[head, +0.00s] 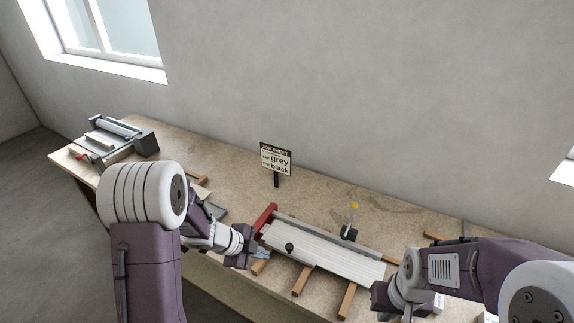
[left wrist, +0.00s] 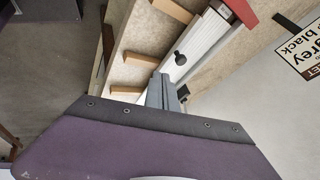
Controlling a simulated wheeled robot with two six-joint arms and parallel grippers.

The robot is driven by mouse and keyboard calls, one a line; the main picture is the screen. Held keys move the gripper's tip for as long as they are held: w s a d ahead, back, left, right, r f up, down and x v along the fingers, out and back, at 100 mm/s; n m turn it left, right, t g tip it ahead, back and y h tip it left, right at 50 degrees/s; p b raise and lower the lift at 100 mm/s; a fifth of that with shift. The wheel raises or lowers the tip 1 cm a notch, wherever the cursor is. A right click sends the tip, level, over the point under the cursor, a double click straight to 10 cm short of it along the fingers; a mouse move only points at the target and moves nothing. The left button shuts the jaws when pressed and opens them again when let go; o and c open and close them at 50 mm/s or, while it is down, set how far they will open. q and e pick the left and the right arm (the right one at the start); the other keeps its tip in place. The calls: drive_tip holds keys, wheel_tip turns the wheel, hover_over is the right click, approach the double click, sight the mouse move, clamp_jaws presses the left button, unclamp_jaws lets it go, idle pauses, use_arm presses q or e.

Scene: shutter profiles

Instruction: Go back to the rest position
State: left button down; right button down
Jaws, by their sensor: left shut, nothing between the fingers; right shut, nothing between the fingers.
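My left gripper (head: 262,254) is shut and empty beside the left end of the white shutter profiles (head: 325,250), near the bench's front edge. In the left wrist view its fingers (left wrist: 162,88) are together, with the profiles (left wrist: 205,40) beyond them. I cannot tell whether they touch the profiles. My right gripper (head: 378,298) is at the right end of the profiles, near the front of the bench. It is shut, and its fingertips are partly hidden by the wrist. Both arms reach over the bench.
The profiles lie on wooden battens (head: 304,281), with a red end piece (head: 265,219) at the left. A job sheet sign (head: 276,160) reading grey and black stands behind. A grey machine (head: 118,135) sits at the far left of the workbench (head: 215,160). The back middle is mostly clear.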

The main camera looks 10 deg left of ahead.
use_arm(q)
wheel_tip(320, 180, up, 3)
drive_tip(key=w+d+n+t+b, duration=0.1)
drive_tip(key=w+d+t+b, duration=0.1)
drive_tip(key=w+d+b, duration=0.15)
drive_tip(key=s+a+f+n+g+y+b, duration=0.1)
drive_tip(key=s+a+f+n+y+b, duration=0.1)
drive_tip(key=s+a+n+y, duration=0.85)
drive_tip(key=s+d+f+n+g+h, duration=0.2)
drive_tip(key=s+d+n+g+h, duration=0.1)
drive_tip(key=s+n, duration=0.4)
drive_tip(key=shift+s+d+f+n+g+h, duration=0.15)
drive_tip(key=shift+d+f+n+g+h, duration=0.35)
drive_tip(key=shift+h, duration=0.65)
drive_tip(key=shift+a+r, duration=0.15)
drive_tip(key=shift+r, duration=0.05)
